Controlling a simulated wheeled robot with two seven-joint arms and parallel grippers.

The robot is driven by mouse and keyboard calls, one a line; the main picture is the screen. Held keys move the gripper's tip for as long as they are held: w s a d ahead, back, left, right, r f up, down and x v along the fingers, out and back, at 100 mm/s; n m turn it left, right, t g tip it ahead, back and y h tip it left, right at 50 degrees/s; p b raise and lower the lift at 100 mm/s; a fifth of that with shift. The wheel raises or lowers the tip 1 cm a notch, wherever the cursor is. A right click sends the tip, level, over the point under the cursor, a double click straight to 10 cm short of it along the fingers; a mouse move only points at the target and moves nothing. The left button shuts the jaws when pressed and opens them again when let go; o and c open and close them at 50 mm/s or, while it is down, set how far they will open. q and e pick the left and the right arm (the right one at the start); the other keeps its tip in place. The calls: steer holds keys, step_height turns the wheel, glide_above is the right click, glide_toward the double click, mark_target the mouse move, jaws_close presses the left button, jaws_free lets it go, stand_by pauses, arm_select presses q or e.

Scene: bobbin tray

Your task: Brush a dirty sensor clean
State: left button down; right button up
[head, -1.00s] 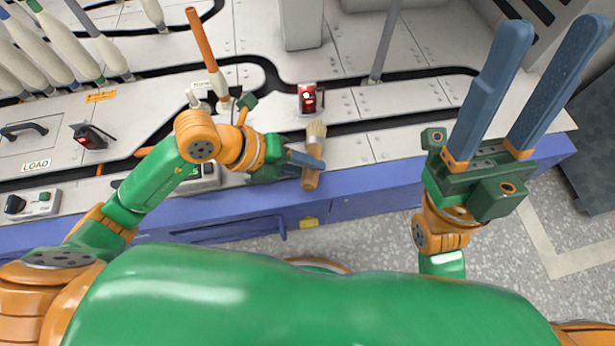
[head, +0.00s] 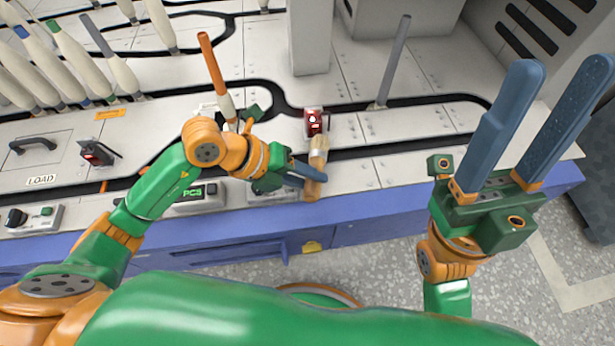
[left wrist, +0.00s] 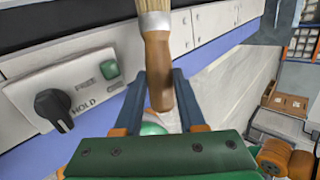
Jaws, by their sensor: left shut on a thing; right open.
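A small red sensor (head: 314,121) with a dark bracket stands on the white deck near the front edge in the head view. My left gripper (head: 314,176) is shut on the wooden handle of a brush (head: 314,189), which also shows in the left wrist view (left wrist: 158,70). The pale bristles point away from me and overlap the sensor's lower edge in the head view; I cannot tell whether they touch it. The sensor is outside the left wrist view. My right gripper (head: 562,78) is open and empty, raised at the right beyond the deck's edge.
A second dark red sensor (head: 97,153) stands at the left. Several cream bobbins (head: 70,50) crowd the back left. An orange-tipped bobbin (head: 215,72) stands behind my left wrist. A grey rod (head: 393,62) and a white post (head: 311,38) rise behind the sensor.

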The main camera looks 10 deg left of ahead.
arm_select(q)
steer(key=shift+w+a, duration=0.15)
steer(key=shift+w, duration=0.3)
